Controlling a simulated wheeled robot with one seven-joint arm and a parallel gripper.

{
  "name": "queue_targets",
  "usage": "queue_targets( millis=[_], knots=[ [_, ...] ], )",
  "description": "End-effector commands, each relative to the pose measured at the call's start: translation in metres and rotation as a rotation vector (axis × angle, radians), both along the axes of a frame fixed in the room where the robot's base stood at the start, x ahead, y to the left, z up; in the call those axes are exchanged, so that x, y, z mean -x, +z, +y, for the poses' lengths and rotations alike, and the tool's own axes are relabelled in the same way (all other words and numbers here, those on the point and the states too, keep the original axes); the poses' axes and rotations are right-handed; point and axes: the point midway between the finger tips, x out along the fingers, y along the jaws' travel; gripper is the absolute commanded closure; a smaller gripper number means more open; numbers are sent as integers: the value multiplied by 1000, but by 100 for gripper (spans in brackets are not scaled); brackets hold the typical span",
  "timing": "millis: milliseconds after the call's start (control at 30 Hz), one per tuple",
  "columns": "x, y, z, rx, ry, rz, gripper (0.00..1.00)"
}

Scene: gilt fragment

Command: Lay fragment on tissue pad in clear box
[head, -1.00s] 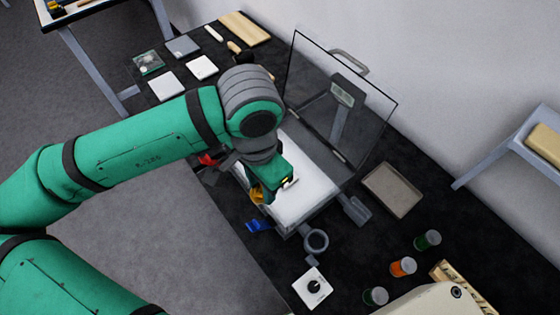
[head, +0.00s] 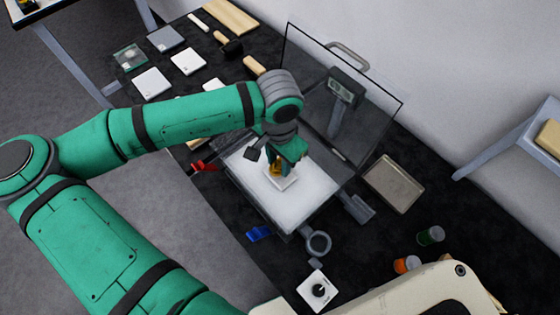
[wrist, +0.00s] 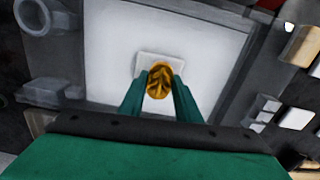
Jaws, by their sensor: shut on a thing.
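A gold, ridged fragment (wrist: 160,80) is between the two green fingers of my gripper (wrist: 158,88), which is shut on it. In the head view my gripper (head: 278,165) is over the clear box (head: 372,125), whose lid stands open. The small white tissue pad (wrist: 148,57) lies on the box's bright white floor, right under the fragment.
The raised clear lid stands behind the arm. A grey tray (head: 393,184) lies to the right. A grey ring (head: 318,243) and a white block with a black knob (head: 318,290) are in front. Small jars (head: 430,236) stand at lower right.

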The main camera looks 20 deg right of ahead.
Motion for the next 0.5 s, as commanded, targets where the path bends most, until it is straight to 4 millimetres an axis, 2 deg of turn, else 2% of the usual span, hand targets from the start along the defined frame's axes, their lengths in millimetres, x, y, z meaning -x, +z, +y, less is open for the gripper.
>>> queue_targets(
  millis=[133,500],
  knots=[
    [0,-15,3,-1,5,0,94],
    [-1,-19,4,1,10,0,94]
  ],
)
